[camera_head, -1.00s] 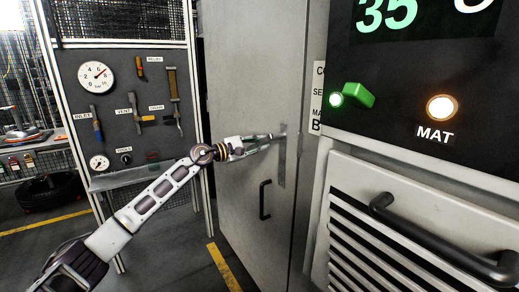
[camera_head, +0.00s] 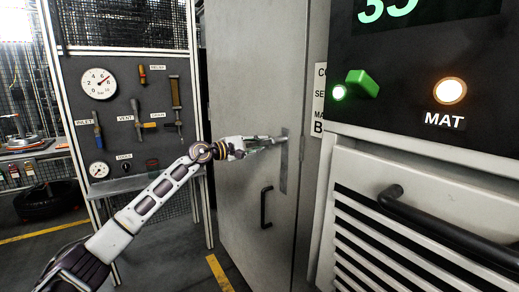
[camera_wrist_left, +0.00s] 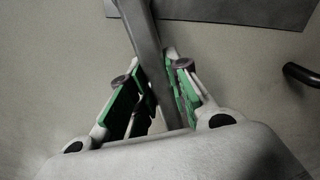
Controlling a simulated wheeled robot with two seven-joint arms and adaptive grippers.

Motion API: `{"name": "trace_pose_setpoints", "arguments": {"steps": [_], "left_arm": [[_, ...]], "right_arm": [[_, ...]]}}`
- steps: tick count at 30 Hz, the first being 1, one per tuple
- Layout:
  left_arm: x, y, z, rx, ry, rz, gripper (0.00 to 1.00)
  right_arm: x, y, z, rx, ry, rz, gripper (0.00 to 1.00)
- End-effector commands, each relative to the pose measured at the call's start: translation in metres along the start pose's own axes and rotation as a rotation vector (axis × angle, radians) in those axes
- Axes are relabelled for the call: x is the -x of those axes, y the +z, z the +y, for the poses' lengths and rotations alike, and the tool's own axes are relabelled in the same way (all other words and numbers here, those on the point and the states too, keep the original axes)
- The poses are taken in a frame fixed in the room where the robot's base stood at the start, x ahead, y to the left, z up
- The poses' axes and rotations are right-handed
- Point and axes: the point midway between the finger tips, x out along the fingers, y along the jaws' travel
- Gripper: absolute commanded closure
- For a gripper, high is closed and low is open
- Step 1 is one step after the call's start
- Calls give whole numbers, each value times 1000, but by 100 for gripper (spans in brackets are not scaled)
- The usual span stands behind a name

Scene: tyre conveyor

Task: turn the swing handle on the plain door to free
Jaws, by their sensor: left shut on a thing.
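The plain door (camera_head: 245,90) is a tall pale grey panel, upright in the middle of the head view. A dark narrow plate (camera_head: 284,175) is set near its right edge. My left gripper (camera_head: 268,142) reaches the upper part of this plate. In the left wrist view the swing handle (camera_wrist_left: 146,38) is a grey bar that runs down between the green-padded fingers of my left gripper (camera_wrist_left: 152,75), which is shut on it. The dark plate (camera_wrist_left: 240,10) shows behind at the top. The handle's lower end is hidden by the fingers and gripper body. My right gripper is not in view.
A black pull handle (camera_head: 265,208) sits lower on the door. A gauge and valve panel (camera_head: 120,100) stands at the left. At the right is a machine with a louvred front (camera_head: 400,230), a black bar handle (camera_head: 445,230), a green knob (camera_head: 362,83) and a lit MAT button (camera_head: 450,91).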

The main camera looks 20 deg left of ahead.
Motion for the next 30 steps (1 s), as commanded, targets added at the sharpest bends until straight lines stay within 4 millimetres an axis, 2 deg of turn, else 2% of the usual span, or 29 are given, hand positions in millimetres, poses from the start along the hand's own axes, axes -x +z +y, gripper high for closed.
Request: {"name": "trace_pose_setpoints", "arguments": {"steps": [11,21,30], "left_arm": [[0,1,8,-135,-1,-1,100],[-1,3,19,-285,-2,-1,100],[-1,5,24,-348,-4,-1,100]], "right_arm": [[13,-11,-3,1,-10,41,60],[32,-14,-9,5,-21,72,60],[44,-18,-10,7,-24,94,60]]}}
